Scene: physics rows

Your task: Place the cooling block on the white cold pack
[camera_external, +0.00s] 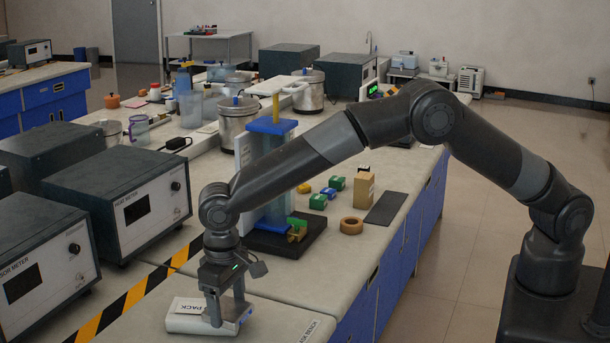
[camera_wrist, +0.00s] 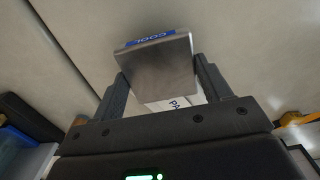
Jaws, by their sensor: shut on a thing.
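The cooling block (camera_wrist: 158,65) is a grey metal block with a blue label strip. In the wrist view it sits between the two fingers of my gripper (camera_wrist: 160,78), which is shut on it. In the external view my gripper (camera_external: 228,309) points down over the pack's right part, fingers low. The block is mostly hidden there. I cannot tell whether it touches the pack.
Yellow-black striped tape (camera_external: 133,296) runs along the bench beside dark meter boxes (camera_external: 130,205). A blue-topped apparatus on a black base (camera_external: 272,243) stands behind my gripper. A brown tape ring (camera_external: 351,226) and small green blocks (camera_external: 318,201) lie farther back. Bench right of the pack is clear.

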